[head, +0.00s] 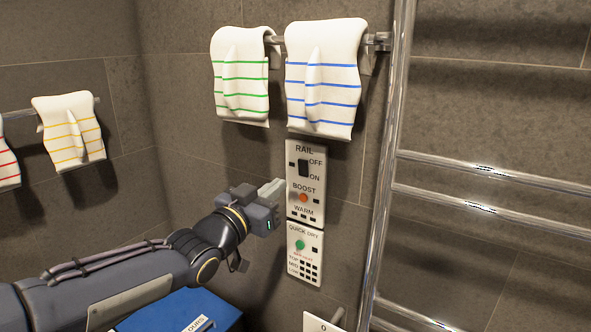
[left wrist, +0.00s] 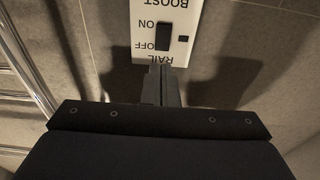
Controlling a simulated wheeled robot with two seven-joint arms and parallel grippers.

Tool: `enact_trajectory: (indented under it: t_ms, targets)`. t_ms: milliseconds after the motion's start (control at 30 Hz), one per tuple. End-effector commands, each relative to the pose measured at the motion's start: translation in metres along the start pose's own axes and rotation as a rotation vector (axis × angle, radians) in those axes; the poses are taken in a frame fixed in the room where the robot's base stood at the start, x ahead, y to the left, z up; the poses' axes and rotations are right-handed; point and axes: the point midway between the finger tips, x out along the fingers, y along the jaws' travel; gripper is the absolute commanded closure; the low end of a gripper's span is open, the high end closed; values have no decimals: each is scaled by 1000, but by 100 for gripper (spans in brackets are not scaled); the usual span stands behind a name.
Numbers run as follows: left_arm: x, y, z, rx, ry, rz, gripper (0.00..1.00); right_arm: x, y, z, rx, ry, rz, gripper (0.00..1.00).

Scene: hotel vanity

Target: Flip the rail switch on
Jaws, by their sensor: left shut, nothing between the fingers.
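The rail switch (head: 303,168) is a black rocker on the upper white wall panel (head: 293,208), beside the words OFF above and ON below. I cannot tell which way it is tipped. A small dark square sits left of it. My left gripper (head: 273,188) is shut and empty, just left of the panel at about the height of the switch's lower end. In the left wrist view the panel appears upside down, with the switch (left wrist: 162,38) beyond the closed fingertips (left wrist: 163,72). Contact with the panel cannot be made out. My right gripper is not in view.
Below the rail switch are an orange boost button (head: 303,198) and a quick-dry panel (head: 305,254) with a green button. Striped towels (head: 322,75) hang above. A chrome towel rail (head: 391,170) stands to the right, and a blue box (head: 182,312) lies below my left arm.

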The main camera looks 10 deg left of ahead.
Motion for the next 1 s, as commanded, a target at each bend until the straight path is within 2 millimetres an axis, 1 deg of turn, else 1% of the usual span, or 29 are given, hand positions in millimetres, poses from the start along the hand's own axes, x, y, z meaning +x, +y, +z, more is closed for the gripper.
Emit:
enact_trajectory:
  t_ms: [33, 200, 300, 400, 567, 867, 967, 1000]
  targets:
    - [13, 1, -1, -2, -2, 3, 100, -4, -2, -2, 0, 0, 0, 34]
    - [47, 1, -2, -1, -2, 2, 100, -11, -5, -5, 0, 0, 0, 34]
    - [61, 0, -2, -1, -2, 0, 100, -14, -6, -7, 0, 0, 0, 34]
    - [71, 0, -1, 0, -1, 0, 100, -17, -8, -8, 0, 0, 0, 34]
    - [78, 0, -1, 0, 0, -1, 100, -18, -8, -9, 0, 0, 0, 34]
    - [78, 0, 0, 0, 0, -1, 100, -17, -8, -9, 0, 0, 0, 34]
    - [83, -1, 2, 1, 3, -1, 100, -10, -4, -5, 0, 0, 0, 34]
    - [83, 0, -1, 0, 0, -1, 100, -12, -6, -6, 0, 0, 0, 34]
